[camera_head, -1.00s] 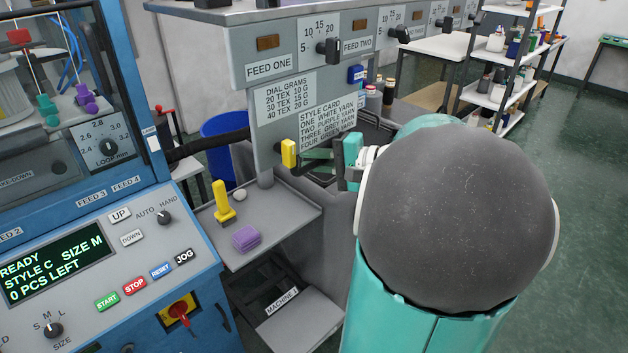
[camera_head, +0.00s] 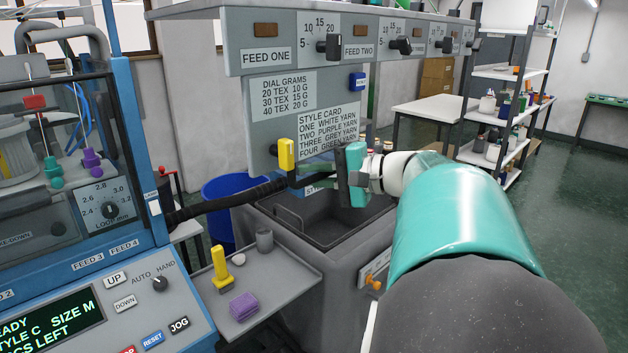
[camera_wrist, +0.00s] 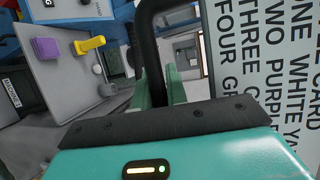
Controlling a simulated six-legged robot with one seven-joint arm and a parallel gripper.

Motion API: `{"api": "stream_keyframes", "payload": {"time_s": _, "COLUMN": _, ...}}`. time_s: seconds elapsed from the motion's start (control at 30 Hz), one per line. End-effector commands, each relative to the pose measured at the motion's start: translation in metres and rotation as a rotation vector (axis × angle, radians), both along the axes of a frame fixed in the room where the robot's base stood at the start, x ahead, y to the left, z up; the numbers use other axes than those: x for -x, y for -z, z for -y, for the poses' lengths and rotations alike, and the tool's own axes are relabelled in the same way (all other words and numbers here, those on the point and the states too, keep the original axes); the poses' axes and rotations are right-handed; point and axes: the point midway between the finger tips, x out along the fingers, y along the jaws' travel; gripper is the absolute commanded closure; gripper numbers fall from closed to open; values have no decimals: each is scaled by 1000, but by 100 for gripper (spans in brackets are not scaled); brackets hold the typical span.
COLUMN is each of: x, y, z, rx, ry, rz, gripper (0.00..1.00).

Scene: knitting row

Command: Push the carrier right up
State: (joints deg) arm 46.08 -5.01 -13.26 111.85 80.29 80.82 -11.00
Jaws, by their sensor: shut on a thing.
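Coloured blocks hang on thin rods behind the window of the blue knitting machine: a red one (camera_head: 35,102), a green one (camera_head: 53,167) and a purple one (camera_head: 91,157). No label shows which is the carrier. My gripper (camera_head: 312,180) is well to their right, below the style card panel. It is shut; a black hose or bar (camera_head: 228,200) runs from the machine to its fingers. In the wrist view a black bar (camera_wrist: 152,55) rises between the green fingers (camera_wrist: 164,92), and I seem to hold it. The exact grip is partly hidden.
The style card panel (camera_head: 285,140) with a yellow lever (camera_head: 286,153) is close above my gripper. A grey bin (camera_head: 350,222) is below it. The tray (camera_head: 262,285) bears a yellow tool (camera_head: 220,272) and a purple block (camera_head: 243,306). Open floor lies at right.

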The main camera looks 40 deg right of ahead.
Motion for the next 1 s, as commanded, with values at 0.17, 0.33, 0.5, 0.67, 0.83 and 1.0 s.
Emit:
{"api": "stream_keyframes", "payload": {"time_s": 0.17, "x": -1, "y": -9, "z": -1, "rx": 6, "ry": -1, "rz": 18, "gripper": 100}}
{"api": "stream_keyframes", "payload": {"time_s": 0.33, "x": -1, "y": -9, "z": -1, "rx": 7, "ry": -1, "rz": 19, "gripper": 82}}
{"api": "stream_keyframes", "payload": {"time_s": 0.5, "x": -1, "y": -7, "z": -1, "rx": 5, "ry": -1, "rz": 15, "gripper": 64}}
{"api": "stream_keyframes", "payload": {"time_s": 0.67, "x": 0, "y": -6, "z": 0, "rx": 4, "ry": 0, "rz": 11, "gripper": 64}}
{"api": "stream_keyframes", "payload": {"time_s": 0.83, "x": 7, "y": -7, "z": 4, "rx": 3, "ry": 2, "rz": 11, "gripper": 64}}
{"api": "stream_keyframes", "payload": {"time_s": 1.0, "x": 33, "y": -12, "z": 16, "rx": 4, "ry": 4, "rz": 10, "gripper": 64}}
